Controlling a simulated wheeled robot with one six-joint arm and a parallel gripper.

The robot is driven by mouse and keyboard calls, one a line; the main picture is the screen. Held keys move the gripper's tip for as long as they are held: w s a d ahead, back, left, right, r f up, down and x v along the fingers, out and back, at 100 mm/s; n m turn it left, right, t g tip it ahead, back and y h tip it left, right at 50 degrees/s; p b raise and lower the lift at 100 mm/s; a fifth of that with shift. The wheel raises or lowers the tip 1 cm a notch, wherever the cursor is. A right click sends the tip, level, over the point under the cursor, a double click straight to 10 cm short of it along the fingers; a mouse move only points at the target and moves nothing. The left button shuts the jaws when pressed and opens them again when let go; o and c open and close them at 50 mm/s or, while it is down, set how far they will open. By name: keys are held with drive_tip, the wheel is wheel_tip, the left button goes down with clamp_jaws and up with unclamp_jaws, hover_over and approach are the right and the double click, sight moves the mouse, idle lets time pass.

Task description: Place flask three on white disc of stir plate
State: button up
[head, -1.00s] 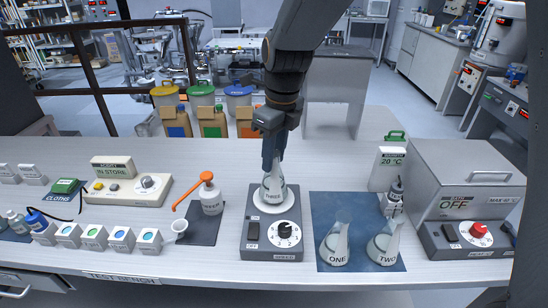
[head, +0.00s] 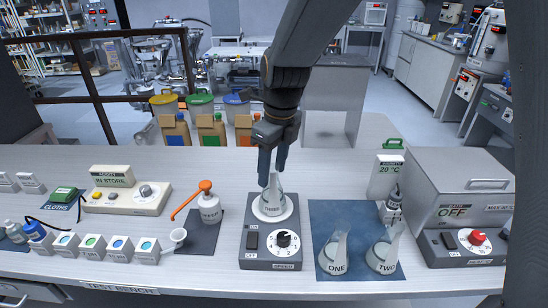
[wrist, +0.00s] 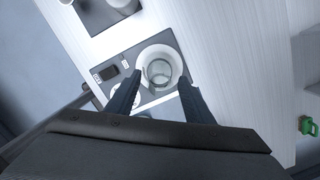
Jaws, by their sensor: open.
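The flask labelled THREE (head: 272,203) stands upright on the white disc (head: 287,214) of the dark grey stir plate (head: 255,266). My gripper (head: 272,168) is open just above and behind the flask's neck, and its fingers are apart. In the wrist view, the open fingers of my gripper (wrist: 157,92) lie on either side, with the clear flask (wrist: 159,72) on the white disc (wrist: 145,56) just beyond them. The stir plate's dial and switch face the front. My fingers hide part of the plate in the wrist view.
Flasks ONE (head: 334,256) and TWO (head: 384,252) stand on a blue mat (head: 335,212) to the right. A white bottle with an orange spout (head: 209,207) stands to the left. The grey bath (head: 465,185) is at far right.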

wheel_tip(320, 180, up, 12)
drive_tip(key=d+b, duration=0.1)
drive_tip(key=b, duration=0.2)
drive_tip(key=shift+s, duration=0.35)
drive_tip(key=shift+d, duration=0.1)
